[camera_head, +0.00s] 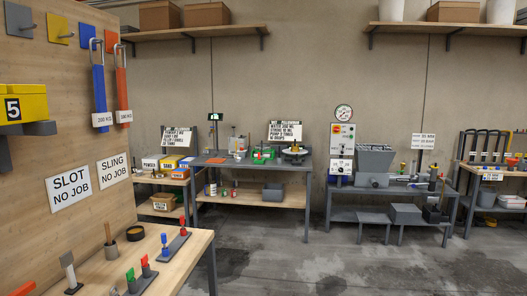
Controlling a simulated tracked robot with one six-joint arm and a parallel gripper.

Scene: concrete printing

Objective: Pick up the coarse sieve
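I cannot clearly make out a coarse sieve in this view. A small dark ring-shaped item (135,233) lies on the near wooden bench; I cannot tell whether it is a sieve. A round dark piece (294,151) with something yellow on it sits at the right end of the middle grey bench; it is too small to identify. My gripper is not in view.
A wooden board (85,150) with slings and signs stands close at left. The near bench (190,262) holds handled tools. The middle bench (255,164), a machine bench (425,190) and a right-hand bench (500,170) line the wall. The concrete floor (320,262) is clear.

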